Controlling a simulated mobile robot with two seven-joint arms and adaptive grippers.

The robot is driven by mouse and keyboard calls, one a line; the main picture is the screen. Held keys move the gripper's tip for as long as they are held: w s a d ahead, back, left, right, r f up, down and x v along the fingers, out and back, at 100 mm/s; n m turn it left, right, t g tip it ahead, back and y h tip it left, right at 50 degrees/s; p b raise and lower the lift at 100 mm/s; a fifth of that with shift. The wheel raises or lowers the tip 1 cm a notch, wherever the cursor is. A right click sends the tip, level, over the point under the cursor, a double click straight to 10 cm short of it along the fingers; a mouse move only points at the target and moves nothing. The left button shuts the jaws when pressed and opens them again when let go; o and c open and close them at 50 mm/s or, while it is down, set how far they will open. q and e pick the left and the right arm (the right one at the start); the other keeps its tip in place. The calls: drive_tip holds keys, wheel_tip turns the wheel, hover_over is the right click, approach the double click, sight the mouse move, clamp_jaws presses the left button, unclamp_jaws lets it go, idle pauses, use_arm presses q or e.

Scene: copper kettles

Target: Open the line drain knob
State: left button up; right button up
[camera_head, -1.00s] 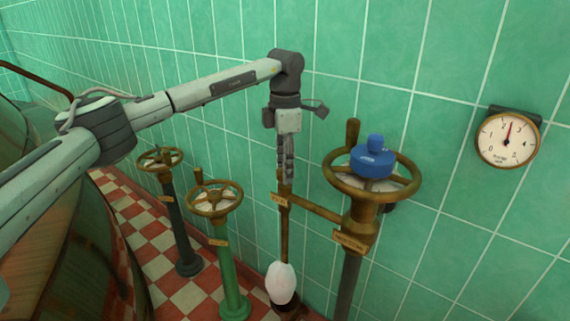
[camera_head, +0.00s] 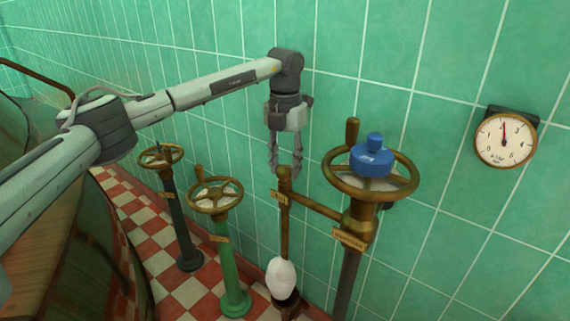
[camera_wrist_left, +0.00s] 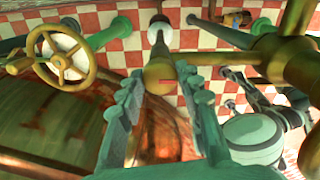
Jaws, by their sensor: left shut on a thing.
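The line drain knob (camera_head: 285,174) is a small brass knob on top of a thin brass pipe, with a small tag (camera_head: 281,196) just below it. My left gripper (camera_head: 285,170) comes down on it from above, with one finger on each side, and is shut on it. In the left wrist view the round knob end (camera_wrist_left: 159,74) shows between the two fingers; the exact contact is hard to see. My right gripper is in neither view.
A brass handwheel with a blue cap (camera_head: 373,160) stands close to the right, joined to the drain pipe by a side pipe. A green-post handwheel (camera_head: 215,196) and a dark-post one (camera_head: 160,157) stand left. A gauge (camera_head: 505,140) hangs on the tiled wall.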

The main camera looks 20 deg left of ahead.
sight(285, 168)
use_arm(q)
drive_tip(key=shift+n, duration=0.5)
drive_tip(key=o, duration=1.2)
drive_tip(key=shift+c, duration=0.2)
drive_tip(key=shift+r, duration=0.15)
wheel_tip(285, 168, up, 12)
drive_tip(key=shift+f, duration=0.2)
